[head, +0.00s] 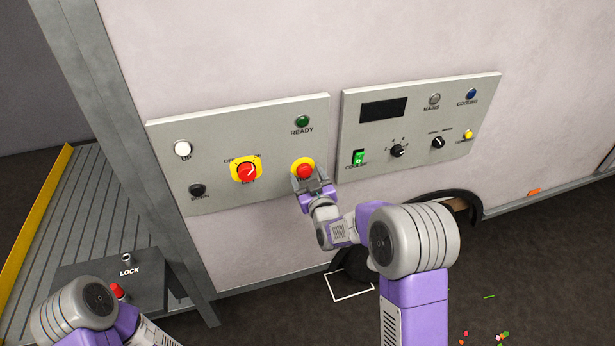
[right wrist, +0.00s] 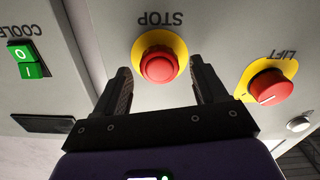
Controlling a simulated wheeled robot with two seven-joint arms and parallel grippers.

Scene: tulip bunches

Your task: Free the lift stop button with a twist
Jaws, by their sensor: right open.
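The lift stop button (head: 305,171) is a red mushroom head on a yellow round plate, at the lower right of the left grey panel. In the right wrist view the stop button (right wrist: 160,66) sits under an upside-down STOP label. My right gripper (head: 311,184) is open in front of it. In the right wrist view its two dark fingers (right wrist: 160,85) stand left and right of the button, with gaps on both sides. My left arm shows at the lower left of the head view; its gripper is out of sight.
The red LIFT rotary switch (head: 246,172) on a yellow plate is left of the stop button. A white UP button (head: 182,149), a black button (head: 197,190) and a green READY lamp (head: 302,121) share the panel. The cooler panel (head: 420,165) is to the right.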

